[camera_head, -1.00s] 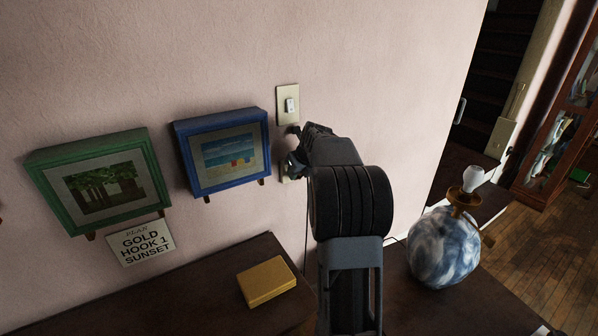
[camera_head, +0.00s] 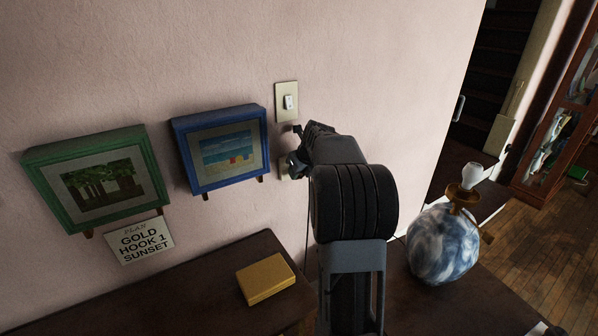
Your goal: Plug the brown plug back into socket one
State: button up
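My gripper (camera_head: 298,147) is at the wall just below the light switch plate. My own arm covers most of it, so I cannot tell how far its fingers are apart. A pale wall plate (camera_head: 285,170), possibly the socket, shows only as a sliver behind the gripper. A thin dark cord (camera_head: 307,235) hangs down the wall below the gripper. The brown plug is not clearly visible; the gripper and arm hide that spot.
A switch plate (camera_head: 286,102) is above the gripper. Blue (camera_head: 222,150) and green (camera_head: 97,180) framed pictures and a sign (camera_head: 139,241) are to the left. A gold box (camera_head: 266,279) lies on the dark cabinet (camera_head: 200,290). A marbled lamp (camera_head: 443,245) stands right of my arm.

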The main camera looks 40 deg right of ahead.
grip_shut()
jog(key=shift+p, duration=0.75)
dwell(0.4)
jog(key=shift+w+p, duration=0.5)
jog(key=shift+p, duration=0.05)
dwell(0.3)
jog(key=shift+w, duration=0.25)
jog(key=shift+s, duration=0.2)
jog(key=shift+s, duration=0.6)
